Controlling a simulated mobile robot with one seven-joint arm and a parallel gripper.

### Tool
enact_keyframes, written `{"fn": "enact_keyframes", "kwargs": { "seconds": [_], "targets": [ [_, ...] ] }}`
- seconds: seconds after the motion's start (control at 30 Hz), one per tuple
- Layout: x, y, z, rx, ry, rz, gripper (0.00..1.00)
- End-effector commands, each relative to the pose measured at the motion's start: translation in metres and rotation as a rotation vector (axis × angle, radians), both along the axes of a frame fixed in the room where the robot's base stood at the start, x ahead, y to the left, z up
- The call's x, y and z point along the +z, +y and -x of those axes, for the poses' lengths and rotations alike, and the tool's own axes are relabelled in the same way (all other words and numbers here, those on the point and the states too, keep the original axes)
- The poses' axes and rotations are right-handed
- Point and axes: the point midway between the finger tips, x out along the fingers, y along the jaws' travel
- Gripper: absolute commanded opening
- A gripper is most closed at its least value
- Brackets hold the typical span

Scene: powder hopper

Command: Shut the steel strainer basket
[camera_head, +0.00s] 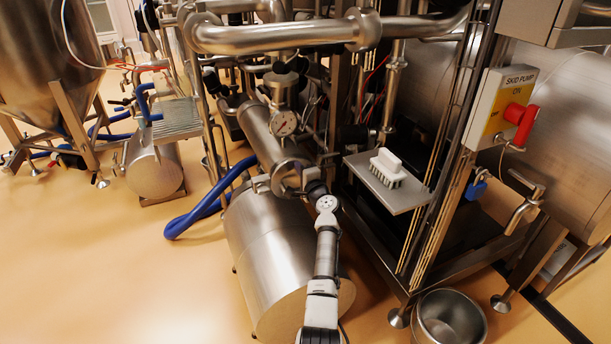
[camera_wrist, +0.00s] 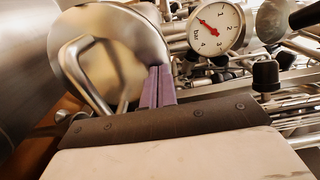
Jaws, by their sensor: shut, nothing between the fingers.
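The steel strainer (camera_head: 262,135) is a slanted cylinder in the head view, with a round flanged end (camera_head: 284,172) facing me. In the wrist view the round steel end face (camera_wrist: 120,42) with a bent bar handle (camera_wrist: 80,75) fills the upper left; I take it to be the strainer basket's. How far the basket sits out of its housing I cannot tell. My gripper (camera_head: 314,187) is just right of this end in the head view. In the wrist view its purple fingers (camera_wrist: 158,86) are together and empty, right of the handle and in front of the face. Contact is unclear.
A pressure gauge (camera_head: 284,122) is mounted by the strainer and shows close by in the wrist view (camera_wrist: 215,27). A steel drum (camera_head: 265,240) lies below. A shelf (camera_head: 405,199) with a white brush (camera_head: 387,164) stands right. Pipes crowd above; open floor lies left.

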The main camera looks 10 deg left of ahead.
Motion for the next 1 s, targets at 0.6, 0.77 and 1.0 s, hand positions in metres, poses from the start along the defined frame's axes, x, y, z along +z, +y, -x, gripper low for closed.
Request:
{"fn": "enact_keyframes", "kwargs": {
  "seconds": [0.6,0.77,1.0],
  "targets": [
    [0.007,-0.052,0.089,-0.003,-0.004,0.0,0.0],
    [0.005,-0.064,0.109,-0.002,-0.003,-0.001,0.0],
    [0.004,-0.071,0.121,0.001,-0.003,-0.001,0.0]
  ]
}}
